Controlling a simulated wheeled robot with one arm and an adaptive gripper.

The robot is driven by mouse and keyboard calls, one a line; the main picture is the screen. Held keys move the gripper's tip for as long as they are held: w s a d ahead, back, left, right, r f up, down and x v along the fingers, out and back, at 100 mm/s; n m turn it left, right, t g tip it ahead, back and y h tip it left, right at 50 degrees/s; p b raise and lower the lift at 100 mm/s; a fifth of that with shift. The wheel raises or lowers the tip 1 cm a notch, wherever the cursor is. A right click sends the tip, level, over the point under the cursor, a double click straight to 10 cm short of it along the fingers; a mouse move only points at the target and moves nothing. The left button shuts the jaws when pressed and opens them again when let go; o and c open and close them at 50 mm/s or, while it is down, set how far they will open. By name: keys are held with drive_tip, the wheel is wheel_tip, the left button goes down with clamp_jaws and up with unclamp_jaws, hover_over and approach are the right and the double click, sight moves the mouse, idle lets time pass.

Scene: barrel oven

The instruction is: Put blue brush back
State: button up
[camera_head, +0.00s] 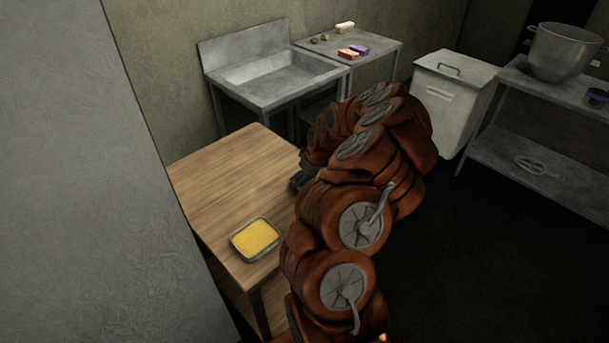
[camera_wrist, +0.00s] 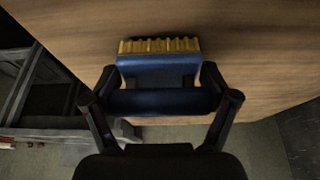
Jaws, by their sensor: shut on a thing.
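In the wrist view the blue brush (camera_wrist: 158,72) has a blue body and yellow bristles along its far edge. My gripper (camera_wrist: 160,96) is shut on the brush's blue handle, with one finger at each side. The bristle end lies over the wooden table (camera_wrist: 245,45); I cannot tell whether it touches. In the head view my arm covers the gripper and most of the brush. The wooden table (camera_head: 225,185) stands at the left, with a tray of yellow stuff (camera_head: 256,239) near its front edge.
Behind the table is a metal sink (camera_head: 275,78). A white bin (camera_head: 447,100) and a shelf with a large bowl (camera_head: 563,52) stand right. A grey wall borders the left.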

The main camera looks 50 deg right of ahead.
drive_tip(key=shift+f+b, duration=0.3)
drive_tip(key=o, duration=0.9)
drive_tip(key=shift+r, duration=0.1)
